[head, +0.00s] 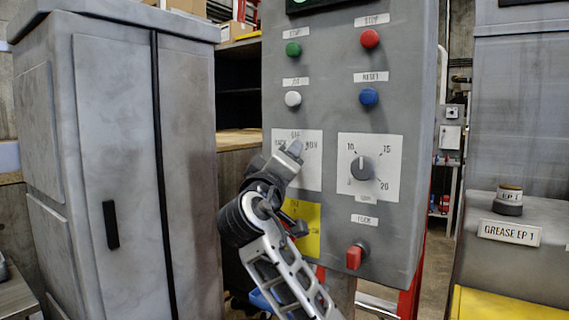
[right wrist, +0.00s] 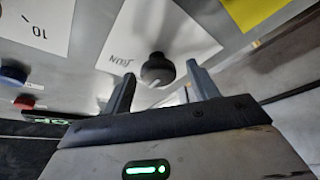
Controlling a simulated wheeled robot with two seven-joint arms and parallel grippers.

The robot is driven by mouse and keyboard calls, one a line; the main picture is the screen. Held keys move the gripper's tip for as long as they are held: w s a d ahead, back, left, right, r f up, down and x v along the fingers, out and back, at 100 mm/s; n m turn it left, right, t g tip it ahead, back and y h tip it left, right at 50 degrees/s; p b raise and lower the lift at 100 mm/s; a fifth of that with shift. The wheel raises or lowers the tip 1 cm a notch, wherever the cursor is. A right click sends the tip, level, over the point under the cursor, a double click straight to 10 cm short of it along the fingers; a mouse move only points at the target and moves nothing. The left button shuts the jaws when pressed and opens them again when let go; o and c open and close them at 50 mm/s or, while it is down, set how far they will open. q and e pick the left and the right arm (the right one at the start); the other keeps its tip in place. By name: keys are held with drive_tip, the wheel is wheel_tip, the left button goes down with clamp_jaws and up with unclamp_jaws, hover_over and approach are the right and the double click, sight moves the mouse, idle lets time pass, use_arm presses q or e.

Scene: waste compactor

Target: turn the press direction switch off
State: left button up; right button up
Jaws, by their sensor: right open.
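The press direction switch is a round black knob (right wrist: 157,69) on a white label plate (head: 311,178). The plate reads OFF at top and RUN to its right in the head view; the left word is partly hidden. My right gripper (head: 293,150) covers the knob in the head view. In the right wrist view the open fingers of the right gripper (right wrist: 160,76) stand on either side of the knob, with gaps visible. A pale mark shows on the knob's lower side there; its exact setting is hard to tell. My left gripper is not in view.
The grey panel also carries a numbered dial (head: 362,168), a green button (head: 293,49), a red button (head: 370,38), a white button (head: 293,99), a blue button (head: 369,97) and a red-handled switch (head: 355,256). A grey cabinet (head: 130,170) stands left.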

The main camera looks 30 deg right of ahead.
drive_tip(key=b+v, duration=0.3)
drive_tip(key=v, duration=1.3)
drive_tip(key=w+a+f+n+t+y, duration=0.15)
drive_tip(key=a+f+n+y, duration=0.35)
drive_tip(key=f, duration=1)
drive_tip(key=w+f+n+y, duration=0.2)
drive_tip(key=f+y, duration=0.6)
drive_tip(key=f, duration=0.6)
drive_tip(key=s+a+f+m+g+y, duration=0.2)
drive_tip(key=s+f+y, duration=0.1)
drive_tip(key=s+f, duration=0.6)
drive_tip(key=s+a+f+m+g+y, duration=0.1)
drive_tip(key=s+f+m+g+y, duration=0.1)
drive_tip(key=s+f, duration=0.8)
drive_tip(key=shift+a+m+y, duration=0.4)
drive_tip(key=shift+m+y, duration=0.2)
drive_tip(key=shift+y, duration=0.2)
drive_tip(key=shift+s+f, duration=0.1)
